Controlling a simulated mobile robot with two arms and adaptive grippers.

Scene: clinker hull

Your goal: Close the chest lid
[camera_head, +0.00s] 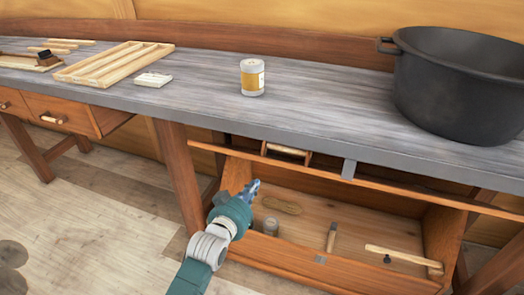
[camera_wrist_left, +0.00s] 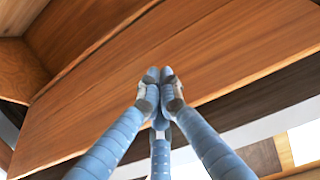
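The wooden chest (camera_head: 290,258) stands under the workbench with its inside showing. Its lid (camera_head: 420,196) is raised; I see its long front edge with a handle (camera_head: 287,151) and a grey clasp (camera_head: 348,169). A matching grey plate (camera_head: 320,259) sits on the chest's front wall. My left gripper (camera_head: 252,188) is over the chest's left end, below the lid's edge. In the left wrist view its fingers (camera_wrist_left: 159,73) are drawn together with nothing seen between them, before a broad wooden panel (camera_wrist_left: 200,50). I cannot tell whether they touch it. My right gripper is not in view.
The chest holds a jar (camera_head: 270,227), a coil (camera_head: 283,205) and several tools, one (camera_head: 403,256) lying near the front wall. The grey bench top (camera_head: 200,90) overhangs the chest, with a black pot (camera_head: 460,85) and labelled jar (camera_head: 252,77). Floor at left is clear.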

